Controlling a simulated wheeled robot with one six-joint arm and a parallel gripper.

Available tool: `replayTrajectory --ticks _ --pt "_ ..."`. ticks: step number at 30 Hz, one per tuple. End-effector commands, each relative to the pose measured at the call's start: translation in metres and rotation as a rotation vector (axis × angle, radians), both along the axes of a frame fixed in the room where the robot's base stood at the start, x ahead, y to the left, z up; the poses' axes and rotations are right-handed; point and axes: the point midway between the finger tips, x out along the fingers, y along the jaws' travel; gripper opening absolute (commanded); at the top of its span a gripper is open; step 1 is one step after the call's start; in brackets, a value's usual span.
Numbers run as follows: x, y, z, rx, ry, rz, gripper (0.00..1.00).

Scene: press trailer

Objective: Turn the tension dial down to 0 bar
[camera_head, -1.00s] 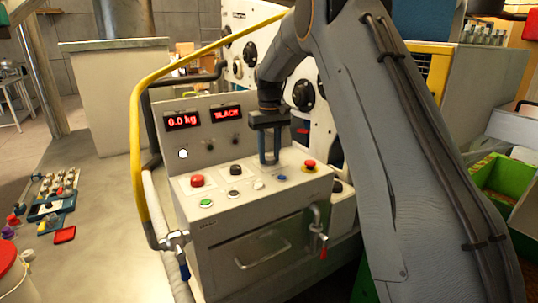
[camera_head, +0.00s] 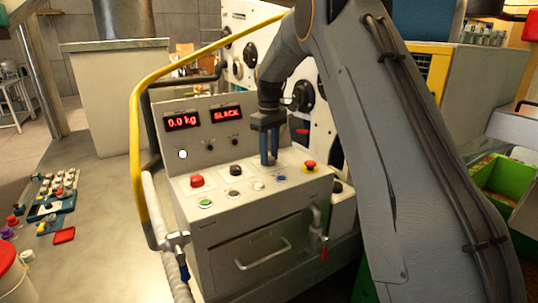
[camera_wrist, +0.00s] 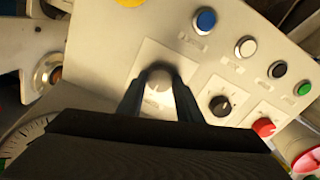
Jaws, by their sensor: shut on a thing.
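My gripper (camera_head: 268,160) points down at the sloping top of the grey control console (camera_head: 285,218). In the wrist view its two dark fingers are shut on a pale grey round knob (camera_wrist: 158,78), one finger at each side. The knob sits on a light square plate; its label is too small to read, so I cannot confirm it is the tension dial or read its setting. In the head view the fingers hide the knob. The left display (camera_head: 183,121) reads 0.0 kg and the right display (camera_head: 227,114) reads SLACK.
A black knob (camera_wrist: 220,105) and a red button (camera_wrist: 265,128) lie close to my fingers. A blue button (camera_wrist: 206,20) and a red mushroom button (camera_head: 309,166) are also near. A yellow rail (camera_head: 137,150) bounds the console's left side.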

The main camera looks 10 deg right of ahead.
Motion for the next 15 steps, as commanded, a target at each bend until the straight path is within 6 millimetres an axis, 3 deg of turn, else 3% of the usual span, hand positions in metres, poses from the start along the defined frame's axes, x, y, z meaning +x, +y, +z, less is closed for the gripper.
replayTrajectory --ticks 7,8,9,11,15 --pt "0.0014 0.0001 0.0027 0.001 -0.006 -0.001 0.10" --pt "0.0014 0.0001 0.0027 0.001 -0.006 -0.001 0.36" --pt "0.0013 0.0001 0.0026 0.001 -0.006 -0.001 0.42" --pt "0.0011 0.0002 0.0022 0.000 -0.005 -0.001 0.51" --pt "0.0007 0.0001 0.0013 0.000 -0.003 -0.001 0.51"
